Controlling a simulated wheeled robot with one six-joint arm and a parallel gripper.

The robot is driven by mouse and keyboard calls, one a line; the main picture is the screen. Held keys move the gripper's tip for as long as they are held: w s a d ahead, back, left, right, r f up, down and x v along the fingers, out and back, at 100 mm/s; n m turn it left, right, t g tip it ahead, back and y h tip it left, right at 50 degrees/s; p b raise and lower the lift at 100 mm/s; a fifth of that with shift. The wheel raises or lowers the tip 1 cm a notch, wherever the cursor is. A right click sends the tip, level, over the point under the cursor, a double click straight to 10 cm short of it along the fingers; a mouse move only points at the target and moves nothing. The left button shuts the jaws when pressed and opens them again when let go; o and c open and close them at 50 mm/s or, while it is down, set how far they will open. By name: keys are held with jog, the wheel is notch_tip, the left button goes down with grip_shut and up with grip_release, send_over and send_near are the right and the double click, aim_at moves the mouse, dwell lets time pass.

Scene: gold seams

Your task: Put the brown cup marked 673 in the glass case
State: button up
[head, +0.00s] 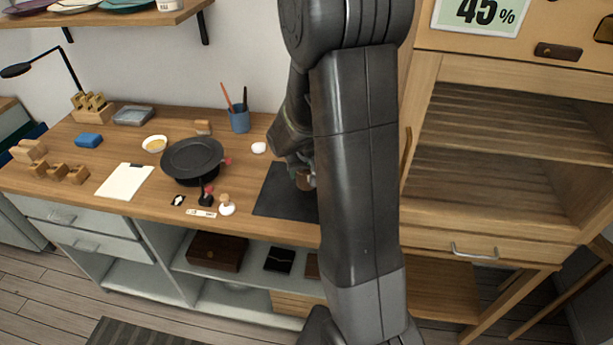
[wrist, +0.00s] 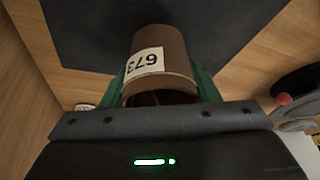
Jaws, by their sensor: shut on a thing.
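The brown cup (wrist: 165,48) with a white label reading 673 is between the green fingers of my gripper (wrist: 160,90) in the wrist view. My gripper is shut on it. In the head view the cup (head: 305,181) shows only in part beside my arm, over the dark mat (head: 280,195) on the workbench. I cannot tell whether it touches the mat. A wooden case with slatted shelves (head: 500,150) stands at the right; its lower part is partly hidden by my arm. I cannot tell whether a glass pane covers its front.
The wooden bench (head: 245,150) holds a black round pan-like stand (head: 192,160), a blue pen cup (head: 239,120), a white bowl (head: 155,144) and a white sheet (head: 125,181). A drawer with a metal handle (head: 475,252) sits below the case.

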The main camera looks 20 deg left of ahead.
jog(key=shift+f, duration=1.25)
jog(key=shift+f, duration=0.2)
jog(key=o, duration=1.1)
jog(key=shift+r, duration=0.2)
